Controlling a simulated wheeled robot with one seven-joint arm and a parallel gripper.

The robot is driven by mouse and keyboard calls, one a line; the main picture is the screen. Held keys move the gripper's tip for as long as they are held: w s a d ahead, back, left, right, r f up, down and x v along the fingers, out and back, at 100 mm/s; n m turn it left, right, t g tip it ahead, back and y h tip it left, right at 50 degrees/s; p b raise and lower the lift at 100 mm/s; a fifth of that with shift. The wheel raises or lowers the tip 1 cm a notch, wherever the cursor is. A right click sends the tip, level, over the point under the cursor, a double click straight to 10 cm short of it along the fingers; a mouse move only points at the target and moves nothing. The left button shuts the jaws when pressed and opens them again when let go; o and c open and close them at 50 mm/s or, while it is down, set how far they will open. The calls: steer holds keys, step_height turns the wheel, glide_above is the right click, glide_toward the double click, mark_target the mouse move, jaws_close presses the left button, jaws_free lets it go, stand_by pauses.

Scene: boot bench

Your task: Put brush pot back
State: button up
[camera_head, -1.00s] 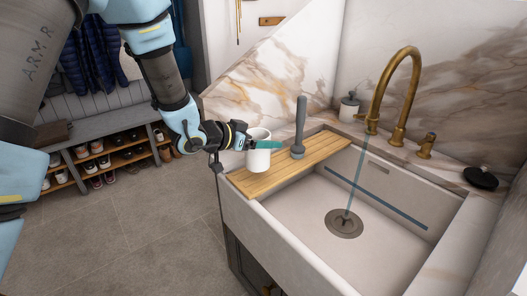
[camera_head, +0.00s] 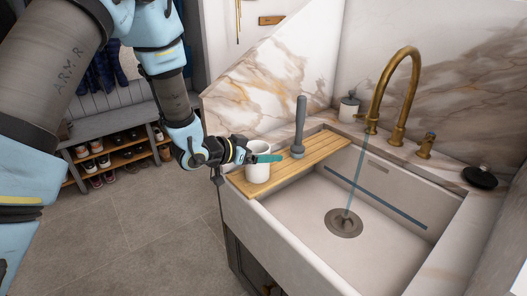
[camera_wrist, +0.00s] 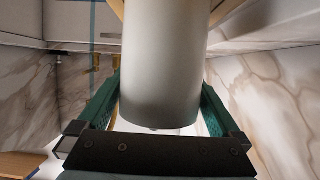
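The brush pot (camera_head: 257,173) is a plain white cylinder. It stands upright at the near left end of the slatted wooden board (camera_head: 310,155), seemingly resting on it. My gripper (camera_head: 264,158) reaches in from the left with its green fingers on either side of the pot's upper part. In the wrist view the pot (camera_wrist: 163,65) fills the space between my two fingers (camera_wrist: 160,100), which appear to touch its sides. The exact contact under the pot is hidden. A grey brush (camera_head: 299,130) stands upright on the board, to the right of the pot.
The pale sink (camera_head: 290,215) opens right of the board, and a thin bluish stream falls from the brass tap (camera_head: 402,90) to the drain. A soap jar (camera_head: 348,108) and a black dish (camera_head: 480,177) sit on the ledge. A shoe bench (camera_head: 110,125) stands far left.

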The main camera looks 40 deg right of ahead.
steer(key=shift+r, duration=0.3)
steer(key=b+v, duration=0.1)
steer(key=v, duration=1.1)
steer(key=shift+b, duration=0.35)
steer(key=shift+f, duration=0.1)
steer(key=w+a+n+t+y, duration=0.4)
steer(key=w+a, duration=0.4)
steer(key=a, duration=0.3)
steer(key=w+a+n+t+y, duration=0.3)
steer(key=w+a+n+y, duration=0.15)
steer(key=w+a, duration=0.4)
steer(key=s+a+n+g+y, duration=0.2)
steer(key=s+a+n, duration=0.2)
steer(key=a, duration=0.6)
steer(key=s+a+n+g+y, duration=0.2)
steer(key=s+a+n, duration=0.3)
steer(key=s+a, duration=0.3)
steer(key=shift+s+a+r+g+y, duration=0.3)
steer(key=shift+a+y, duration=0.15)
steer(key=shift+a, duration=0.75)
